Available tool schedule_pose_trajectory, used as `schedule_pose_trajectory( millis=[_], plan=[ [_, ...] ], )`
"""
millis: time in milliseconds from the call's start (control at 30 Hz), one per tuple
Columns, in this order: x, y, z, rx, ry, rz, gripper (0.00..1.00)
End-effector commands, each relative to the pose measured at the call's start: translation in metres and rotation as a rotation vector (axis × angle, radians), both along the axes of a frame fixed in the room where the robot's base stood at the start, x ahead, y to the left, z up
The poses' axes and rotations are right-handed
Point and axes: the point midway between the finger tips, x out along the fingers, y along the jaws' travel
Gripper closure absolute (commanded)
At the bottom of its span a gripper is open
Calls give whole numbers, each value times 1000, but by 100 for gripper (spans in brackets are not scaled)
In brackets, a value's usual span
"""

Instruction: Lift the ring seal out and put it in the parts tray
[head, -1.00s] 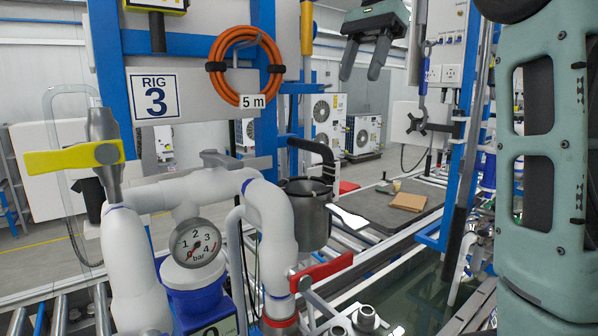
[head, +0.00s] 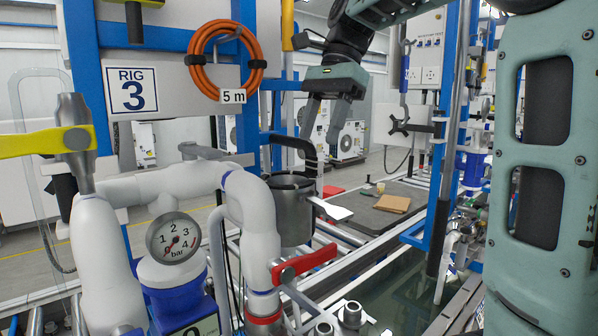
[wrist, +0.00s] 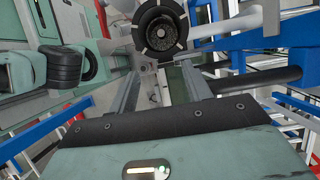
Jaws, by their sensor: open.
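In the head view, my gripper (head: 322,128) hangs fingers down above and behind an open grey canister (head: 293,222), apart from it. The gripper is open with nothing between its fingers. In the wrist view, the two fingers (wrist: 162,62) reach toward a round opening with a dark ring (wrist: 143,28) and grey tabs around it, just beyond the fingertips. This looks like the canister mouth; I cannot tell for certain whether the dark ring is the seal. In the head view the canister's inside is hidden. I cannot pick out a parts tray for certain.
White piping with a gauge (head: 174,239), a yellow lever (head: 40,142) and a red valve handle (head: 305,264) stand in front. A dark mat (head: 365,219) at right holds a tan block (head: 392,204).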

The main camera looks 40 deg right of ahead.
Motion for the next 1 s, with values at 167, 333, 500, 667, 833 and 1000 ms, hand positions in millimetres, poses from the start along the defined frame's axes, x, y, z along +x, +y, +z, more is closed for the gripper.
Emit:
schedule_pose_trajectory(
  millis=[167, 333, 500, 667, 833, 1000],
  plan=[
    [5, 4, -20, 2, 5, 1, 51],
    [6, 11, -43, 0, 2, 0, 51],
    [6, 13, -49, -2, 1, -2, 51],
    [6, 13, -49, -2, 0, -1, 54],
    [6, 13, -49, -1, 0, -1, 88],
    [6, 13, -49, -1, 0, -1, 88]
  ],
)
